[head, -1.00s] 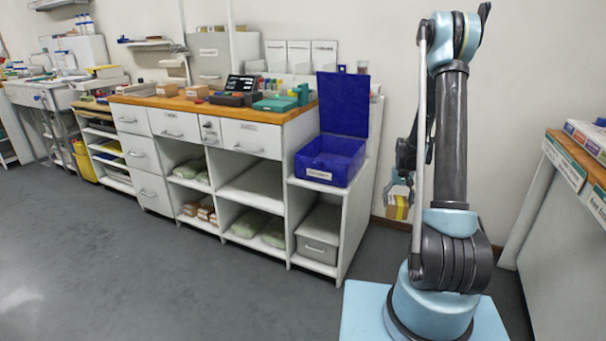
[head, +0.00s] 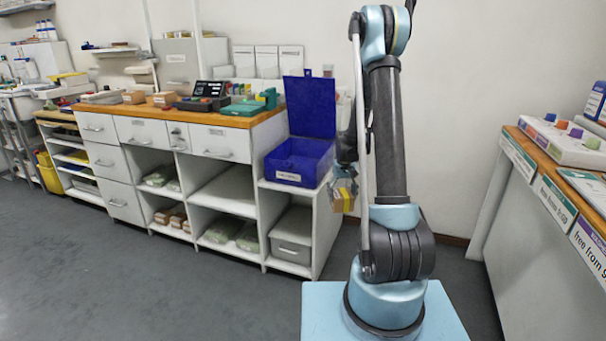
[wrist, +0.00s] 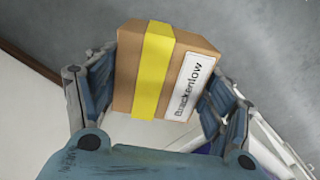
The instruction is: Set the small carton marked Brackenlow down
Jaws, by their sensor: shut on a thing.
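The small carton (wrist: 127,81) is brown with a yellow band and a white label reading Brackenlow in the wrist view. My gripper (wrist: 160,85) is shut on it, with one blue-grey finger on each side. In the head view the carton (head: 343,196) hangs in my gripper (head: 344,176) behind my arm, to the right of the shelf unit's end. My arm hides part of the gripper there. No surface touching the carton's underside can be made out.
An open blue lidded box (head: 298,168) stands on the low right end of the shelf unit (head: 230,190). The wooden worktop (head: 75,107) holds several items. At right, a counter (head: 540,158) carries a tray of coloured pieces (head: 562,143). The grey floor (head: 120,275) is clear.

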